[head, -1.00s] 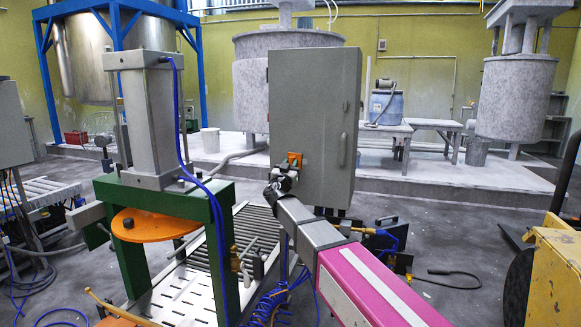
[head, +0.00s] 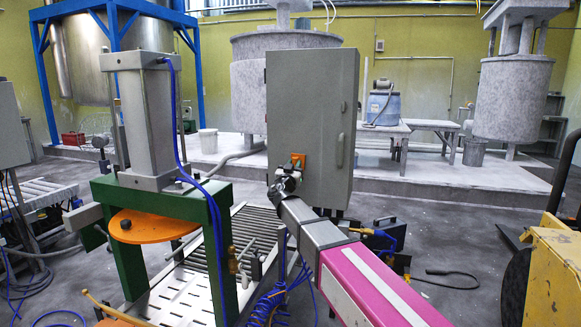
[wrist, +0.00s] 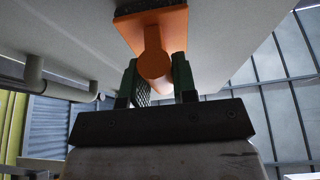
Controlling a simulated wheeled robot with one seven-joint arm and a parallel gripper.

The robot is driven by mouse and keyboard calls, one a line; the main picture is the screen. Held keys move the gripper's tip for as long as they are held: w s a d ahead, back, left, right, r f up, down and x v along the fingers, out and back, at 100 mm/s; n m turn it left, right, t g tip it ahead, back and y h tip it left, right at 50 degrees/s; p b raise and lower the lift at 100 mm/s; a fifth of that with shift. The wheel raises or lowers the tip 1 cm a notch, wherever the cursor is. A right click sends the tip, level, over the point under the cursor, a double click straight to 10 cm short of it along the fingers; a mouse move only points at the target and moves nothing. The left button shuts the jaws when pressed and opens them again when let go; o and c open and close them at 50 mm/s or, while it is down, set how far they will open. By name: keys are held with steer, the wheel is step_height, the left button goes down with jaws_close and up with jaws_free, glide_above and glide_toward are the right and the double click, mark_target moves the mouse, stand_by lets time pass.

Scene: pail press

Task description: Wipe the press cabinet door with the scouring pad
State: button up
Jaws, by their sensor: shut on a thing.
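The press cabinet (head: 310,110) is a tall grey box in the middle of the head view, its broad door face towards me. My gripper (head: 294,172) is at the lower left half of this door. It is shut on the orange handle of the scouring pad (head: 298,158). In the wrist view, the orange handle (wrist: 154,62) sits between the two green fingers of my gripper (wrist: 157,78). The dark pad face (wrist: 145,7) is at or very close to the pale door surface (wrist: 222,35); I cannot tell whether it touches.
A green press frame (head: 160,198) with an orange disc (head: 150,226) stands left of my arm. A roller conveyor (head: 245,235) runs beside it. A yellow machine (head: 555,265) is at the right edge. Blue hoses lie below my arm. The door's handle (head: 341,150) stands out on the right.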

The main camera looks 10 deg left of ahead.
steer(key=shift+d, duration=1)
steer(key=shift+w+a, duration=0.2)
steer(key=shift+a, duration=0.85)
steer(key=shift+w+a, duration=0.2)
steer(key=shift+a, duration=0.8)
steer(key=shift+c, duration=0.6)
jaws_close()
steer(key=s, duration=0.6)
steer(key=shift+a, duration=0.2)
steer(key=shift+s, duration=0.15)
steer(key=s, duration=0.3)
steer(key=shift+a, duration=0.1)
